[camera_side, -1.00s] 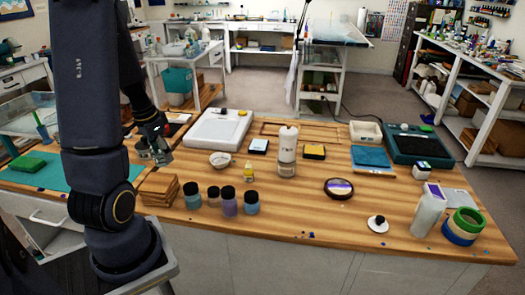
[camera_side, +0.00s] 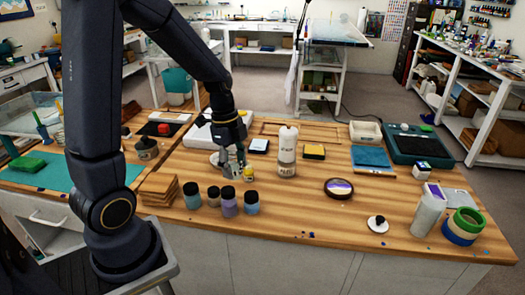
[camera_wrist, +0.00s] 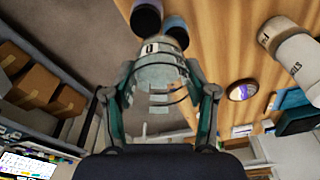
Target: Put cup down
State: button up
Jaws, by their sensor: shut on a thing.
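A translucent grey cup (camera_wrist: 158,78) with marking lines and a small label shows between my fingers in the wrist view. My gripper (camera_wrist: 160,88) is shut on it, one finger on each side. In the side view my gripper (camera_side: 233,162) is low over the wooden table (camera_side: 290,215), in front of the white bowl (camera_side: 214,160) and just left of the small yellow bottle (camera_side: 248,173). The fingers largely hide the cup there. I cannot tell whether the cup touches the table.
Several dark-capped jars (camera_side: 229,203) stand in front of my gripper. A white bottle (camera_side: 287,155) stands to its right. Wooden coasters (camera_side: 159,190) and a dark grey pot (camera_side: 146,149) are to the left. The table's middle front is clear.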

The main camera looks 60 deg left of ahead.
jog(key=w+d+m, duration=0.3)
jog(key=d+m, duration=0.2)
jog(key=d, duration=0.7)
jog(key=shift+g, duration=0.4)
jog(key=w+f, duration=0.3)
jog(key=w, duration=0.1)
jog(key=w+f, duration=0.3)
jog(key=w, duration=0.1)
jog(key=w+f, duration=0.3)
jog(key=w, duration=0.1)
jog(key=shift+w+d+f, duration=0.1)
jog(key=shift+d, duration=0.25)
jog(key=shift+w+f, duration=0.35)
jog(key=shift+f, duration=1.6)
jog(key=shift+f, duration=0.15)
jog(key=o, duration=1.2)
